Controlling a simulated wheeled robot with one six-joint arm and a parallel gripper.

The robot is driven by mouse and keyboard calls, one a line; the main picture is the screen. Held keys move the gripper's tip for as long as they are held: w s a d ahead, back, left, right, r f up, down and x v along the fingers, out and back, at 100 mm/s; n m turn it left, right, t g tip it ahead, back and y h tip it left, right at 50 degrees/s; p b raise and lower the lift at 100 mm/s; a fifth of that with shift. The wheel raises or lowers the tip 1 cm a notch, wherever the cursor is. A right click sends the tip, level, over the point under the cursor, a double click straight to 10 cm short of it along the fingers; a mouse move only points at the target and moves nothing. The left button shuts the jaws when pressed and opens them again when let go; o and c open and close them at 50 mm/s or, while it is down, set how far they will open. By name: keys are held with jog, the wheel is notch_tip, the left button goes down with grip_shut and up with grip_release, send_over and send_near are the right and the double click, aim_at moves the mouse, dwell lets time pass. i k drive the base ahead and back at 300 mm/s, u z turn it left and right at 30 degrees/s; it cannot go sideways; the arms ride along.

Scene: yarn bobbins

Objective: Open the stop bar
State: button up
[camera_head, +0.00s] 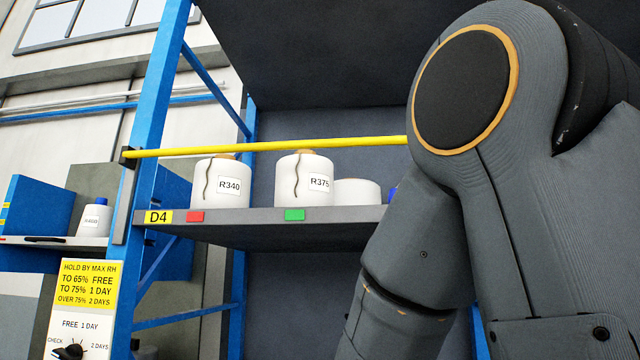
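The stop bar (270,147) is a long yellow bar across the front of a rack shelf. Its left end sits at a dark bracket (128,157) on the blue upright. Its right part is hidden behind my arm. The bar runs nearly level in front of the tops of white bobbins labelled R340 (222,190) and R375 (300,185). My arm fills the right side of the view. My gripper is not in view.
The grey shelf (270,235) carries a D4 label, a red tag and a green tag. A third white bobbin (357,191) stands right of R375. A blue upright (150,130) and a yellow-white sign with a dial (85,310) stand at left.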

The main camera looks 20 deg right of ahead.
aim_at(128, 155)
jog(key=z, duration=0.3)
jog(key=k, duration=0.9)
jog(key=z, duration=0.15)
jog(key=i, duration=0.35)
jog(key=u, duration=0.05)
